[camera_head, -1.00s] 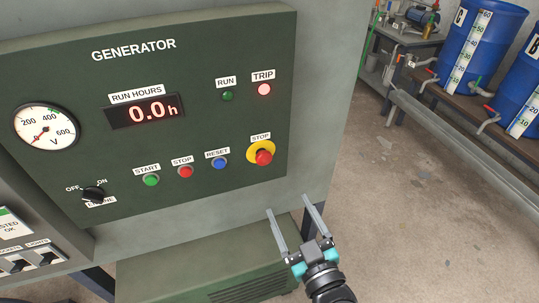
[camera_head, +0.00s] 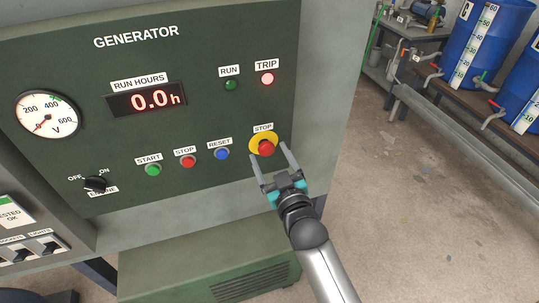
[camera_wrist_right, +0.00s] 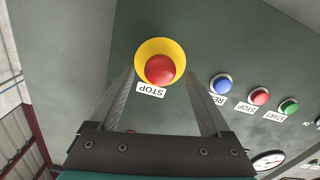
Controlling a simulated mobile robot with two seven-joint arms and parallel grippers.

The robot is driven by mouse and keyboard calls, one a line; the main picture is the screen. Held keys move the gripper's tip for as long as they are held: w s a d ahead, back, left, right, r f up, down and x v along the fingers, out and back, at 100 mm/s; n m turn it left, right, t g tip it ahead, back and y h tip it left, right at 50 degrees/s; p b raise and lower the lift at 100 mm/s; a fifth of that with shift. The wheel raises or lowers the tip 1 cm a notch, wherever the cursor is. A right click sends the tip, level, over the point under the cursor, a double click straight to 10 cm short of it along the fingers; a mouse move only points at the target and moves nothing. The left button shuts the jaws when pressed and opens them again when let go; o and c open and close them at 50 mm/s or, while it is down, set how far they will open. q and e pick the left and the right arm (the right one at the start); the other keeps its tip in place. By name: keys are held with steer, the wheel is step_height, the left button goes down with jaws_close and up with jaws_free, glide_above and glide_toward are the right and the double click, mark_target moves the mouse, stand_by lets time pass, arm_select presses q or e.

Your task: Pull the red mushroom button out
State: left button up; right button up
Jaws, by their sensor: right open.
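The red mushroom button (camera_head: 266,148) sits on a yellow disc under a STOP label, at the lower right of the green generator panel. In the right wrist view the red mushroom button (camera_wrist_right: 160,69) is ahead of the fingertips, near the top middle. My right gripper (camera_head: 269,150) is open, with its fingers pointing at the panel and their tips to either side of the button in the head view. In the right wrist view my right gripper (camera_wrist_right: 161,78) shows nothing between its fingers; I cannot tell whether the tips touch the disc. My left gripper is not in view.
Left of the mushroom button are a blue RESET button (camera_head: 222,154), a small red STOP button (camera_head: 188,161) and a green START button (camera_head: 153,170). The red TRIP lamp (camera_head: 267,79) is lit above. A green housing (camera_head: 210,270) stands below the panel.

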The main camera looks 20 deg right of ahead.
steer(key=shift+w, duration=0.5)
jaws_close()
stand_by(0.4)
stand_by(0.4)
